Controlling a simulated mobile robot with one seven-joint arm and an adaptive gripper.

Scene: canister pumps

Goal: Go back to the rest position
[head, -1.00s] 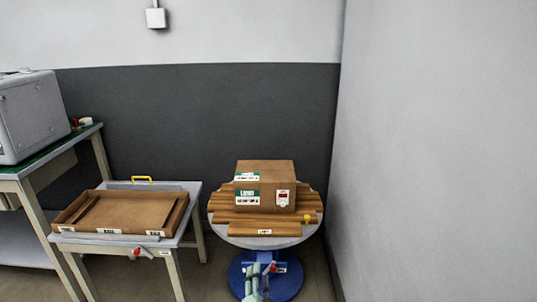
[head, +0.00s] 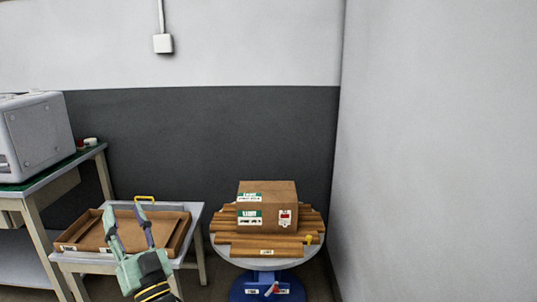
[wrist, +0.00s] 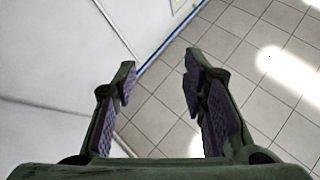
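My gripper (head: 129,232) is raised at the lower left of the head view, in front of the wooden tray on the small table. Its two fingers point up and stand apart with nothing between them. The wrist view also shows the open, empty gripper (wrist: 158,85), with floor tiles and a pale wall beyond it. No held object shows in either view.
A brown box (head: 267,204) sits on wooden slats on a round table with a blue base (head: 267,286). A shallow wooden tray (head: 78,232) lies on the small table at left. A grey machine (head: 35,133) stands on a green-topped bench. A pale wall (head: 440,150) bounds the right.

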